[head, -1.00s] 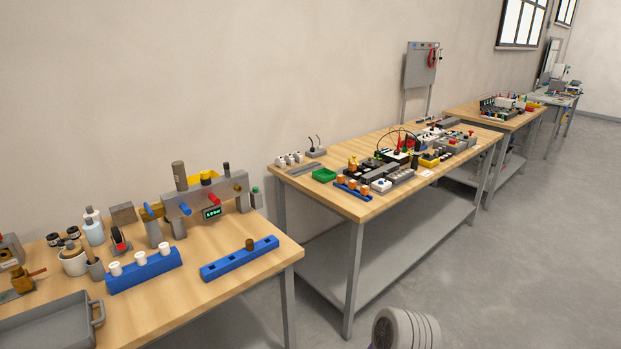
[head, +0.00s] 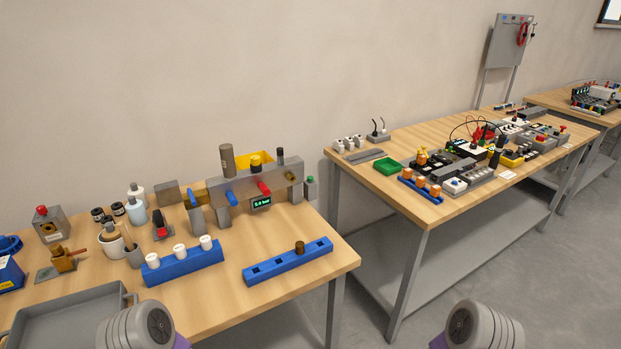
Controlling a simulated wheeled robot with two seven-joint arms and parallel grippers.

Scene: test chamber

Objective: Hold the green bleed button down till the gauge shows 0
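The green bleed button (head: 309,179) sits on top of a small grey block at the right end of the grey manifold (head: 290,175), on the near bench. Nothing touches the button. The gauge (head: 261,203) is a small dark display with green digits on the manifold's front; it seems to read 5.0 bar, though the digits are small. Rounded parts of my two arms show at the bottom edge, but neither gripper is in view.
In front of the manifold lie a blue rack with white caps (head: 182,264) and a blue socketed rail (head: 288,262). A grey tray (head: 65,325) is at the front left. Bottles and a red-topped box (head: 50,223) stand left. A second bench (head: 440,212) stands right, across a gap.

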